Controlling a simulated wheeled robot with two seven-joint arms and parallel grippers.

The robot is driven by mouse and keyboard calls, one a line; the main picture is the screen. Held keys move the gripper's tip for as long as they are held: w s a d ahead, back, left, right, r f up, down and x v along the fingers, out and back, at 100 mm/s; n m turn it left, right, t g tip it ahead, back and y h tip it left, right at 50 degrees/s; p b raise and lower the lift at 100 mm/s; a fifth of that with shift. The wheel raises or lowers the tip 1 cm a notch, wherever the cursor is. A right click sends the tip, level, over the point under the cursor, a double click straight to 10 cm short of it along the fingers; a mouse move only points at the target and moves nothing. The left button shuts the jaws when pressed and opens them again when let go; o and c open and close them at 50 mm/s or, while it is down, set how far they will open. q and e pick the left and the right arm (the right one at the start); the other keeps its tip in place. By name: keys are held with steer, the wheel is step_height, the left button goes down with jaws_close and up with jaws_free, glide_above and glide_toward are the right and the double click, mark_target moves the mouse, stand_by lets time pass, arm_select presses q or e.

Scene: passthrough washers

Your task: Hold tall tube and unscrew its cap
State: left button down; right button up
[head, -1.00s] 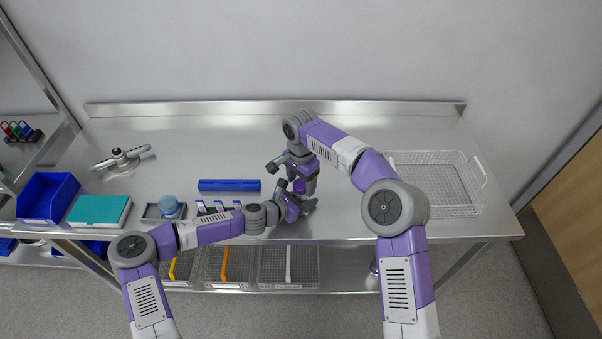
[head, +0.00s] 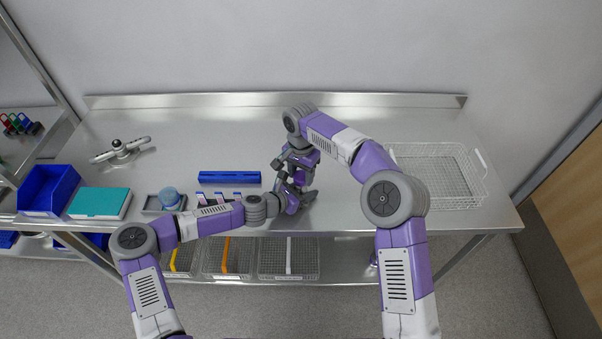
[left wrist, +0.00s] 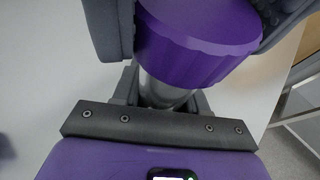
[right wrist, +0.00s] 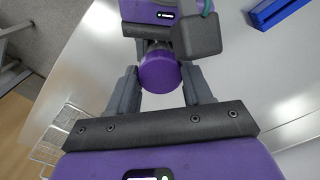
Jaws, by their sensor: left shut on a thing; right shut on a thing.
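The tall tube shows in the left wrist view as a grey body (left wrist: 160,92) under a large ribbed purple cap (left wrist: 195,50). My left gripper (head: 298,190) appears shut on the tube's body below the cap. My right gripper (head: 284,167) is shut on the cap, and its dark fingers flank the cap in the left wrist view. In the right wrist view the purple cap (right wrist: 158,73) sits between my right fingers, with my left gripper just beyond. The cap still sits on the tube. The arms and grippers hide most of the tube in the head view.
A long blue block (head: 229,177) lies left of the grippers. A wire basket (head: 437,176) stands at the right of the steel table. The back middle is clear.

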steer(key=n, duration=0.4)
steer(key=o, duration=1.2)
steer(key=shift+c, duration=0.2)
step_height(320, 180, up, 4)
steer(key=shift+r, duration=0.3)
steer(key=shift+c, duration=0.3)
step_height(320, 180, up, 2)
steer(key=m, duration=0.4)
steer(key=shift+r+m, duration=0.55)
steer(key=shift+m, duration=0.65)
steer(key=shift+f, duration=3.9)
